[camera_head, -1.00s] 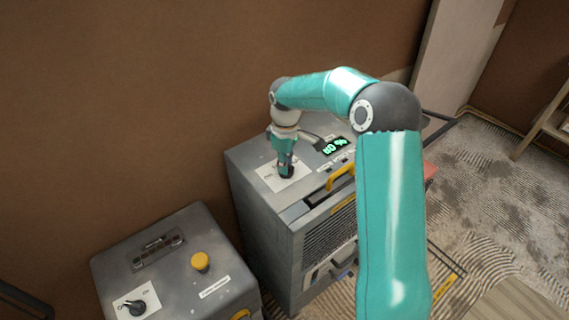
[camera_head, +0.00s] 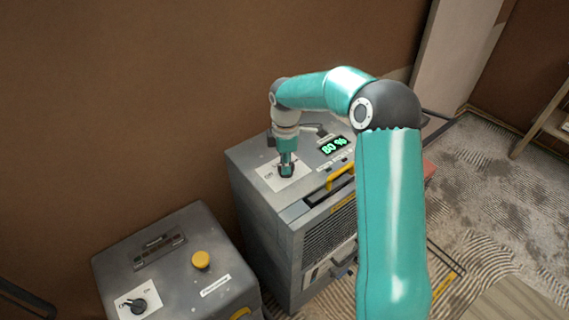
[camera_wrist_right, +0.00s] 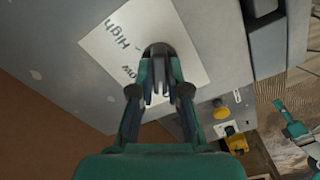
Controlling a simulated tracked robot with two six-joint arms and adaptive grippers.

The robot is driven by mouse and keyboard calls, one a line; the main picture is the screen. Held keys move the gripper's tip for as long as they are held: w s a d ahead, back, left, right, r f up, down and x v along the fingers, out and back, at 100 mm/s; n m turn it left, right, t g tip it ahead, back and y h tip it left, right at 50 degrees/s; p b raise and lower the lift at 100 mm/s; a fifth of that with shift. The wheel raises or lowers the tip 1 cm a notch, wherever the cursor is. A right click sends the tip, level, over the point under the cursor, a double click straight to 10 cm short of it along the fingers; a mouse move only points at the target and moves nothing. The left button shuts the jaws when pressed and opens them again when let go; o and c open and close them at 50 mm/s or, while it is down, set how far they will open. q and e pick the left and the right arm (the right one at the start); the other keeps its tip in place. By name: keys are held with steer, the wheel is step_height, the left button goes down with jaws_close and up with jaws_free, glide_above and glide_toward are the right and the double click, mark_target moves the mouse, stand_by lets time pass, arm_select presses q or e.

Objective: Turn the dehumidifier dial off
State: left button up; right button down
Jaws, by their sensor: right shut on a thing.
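The dehumidifier (camera_head: 262,215) is a grey box with a green "80 %" display (camera_head: 334,146) on its top. Its dial (camera_head: 287,170) sits on a white label plate at the left of the top. My right gripper (camera_head: 287,165) points down onto the plate and is shut on the dial. In the right wrist view, the dark dial (camera_wrist_right: 158,52) is between the fingertips, and the plate (camera_wrist_right: 112,38) reads "High" and partly "ow". The gripper hides part of the dial and its other markings.
A second grey box (camera_head: 187,250) stands at the lower left, with a yellow button (camera_head: 201,260) and its own black knob (camera_head: 138,306). A yellow handle (camera_head: 340,176) is on the dehumidifier's front edge. A brown wall (camera_head: 180,90) is close behind both boxes.

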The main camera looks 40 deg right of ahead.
steer(key=shift+w+r, duration=0.15)
steer(key=shift+r, duration=0.05)
steer(key=c, duration=1.3)
jaws_free()
steer(key=shift+c, duration=0.2)
steer(key=shift+o, duration=1)
steer(key=shift+f, duration=0.1)
step_height(320, 180, up, 12)
steer(key=shift+f, duration=0.1)
